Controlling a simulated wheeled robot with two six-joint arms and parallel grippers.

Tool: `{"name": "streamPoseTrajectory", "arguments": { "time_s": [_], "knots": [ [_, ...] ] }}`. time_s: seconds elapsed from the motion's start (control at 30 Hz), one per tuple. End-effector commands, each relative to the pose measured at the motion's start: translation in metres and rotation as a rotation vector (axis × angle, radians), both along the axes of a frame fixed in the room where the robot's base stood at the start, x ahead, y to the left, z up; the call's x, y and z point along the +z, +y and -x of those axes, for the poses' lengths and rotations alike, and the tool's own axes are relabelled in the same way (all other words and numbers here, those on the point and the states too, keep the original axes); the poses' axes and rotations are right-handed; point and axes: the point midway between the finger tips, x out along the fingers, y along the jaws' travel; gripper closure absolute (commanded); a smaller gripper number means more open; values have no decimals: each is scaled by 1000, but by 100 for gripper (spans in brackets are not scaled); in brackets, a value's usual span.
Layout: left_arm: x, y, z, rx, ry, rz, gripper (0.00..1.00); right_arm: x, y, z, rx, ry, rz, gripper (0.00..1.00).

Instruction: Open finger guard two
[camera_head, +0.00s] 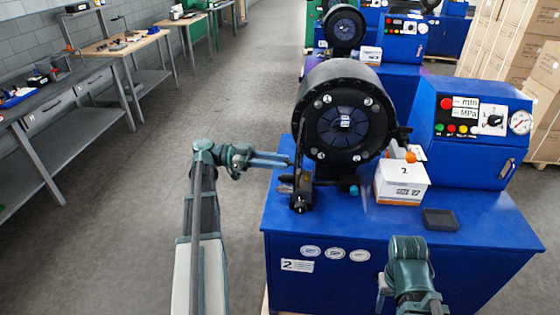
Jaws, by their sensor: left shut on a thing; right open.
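The blue crimper with label 2 (298,266) stands in front of me, with a big round black crimping head (343,118) on top. A thin dark upright piece (301,175), which looks like finger guard two, stands at the head's lower left, seen nearly edge-on. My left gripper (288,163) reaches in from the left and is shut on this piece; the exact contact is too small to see. How far the guard is swung is hard to tell. My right gripper (383,291) is open and low at the front right, apart from the head, with its fingers partly hidden.
A white box marked 2 (402,185) and a dark pad (440,220) sit on the blue top. A control box (470,125) with a gauge stands behind right. More crimpers stand behind. The floor at left is clear up to the workbenches (75,87).

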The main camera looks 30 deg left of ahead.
Motion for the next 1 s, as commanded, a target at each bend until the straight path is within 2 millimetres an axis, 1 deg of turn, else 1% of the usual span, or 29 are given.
{"name": "streamPoseTrajectory", "arguments": {
  "time_s": [0.27, 0.3, 0.43, 0.77, 0.87, 1.0],
  "knots": [
    [0, 0, 0, -1, 1, -1, 100, 0, 0, 0, 0, 0, 0, 50],
    [0, 0, 0, -1, 1, -1, 63, 0, 0, 0, 0, 0, 0, 50],
    [0, 0, 0, -1, 0, -1, 40, 0, 0, 0, 0, 0, 0, 50],
    [1, 0, 0, 0, 0, -1, 40, 1, 0, 0, 0, 0, 0, 50],
    [4, 0, 0, 0, 0, -1, 40, 4, 0, 0, 0, 0, 0, 50],
    [13, 0, 0, 0, 0, -1, 40, 13, 0, 0, 0, 0, 0, 50]
  ]
}}
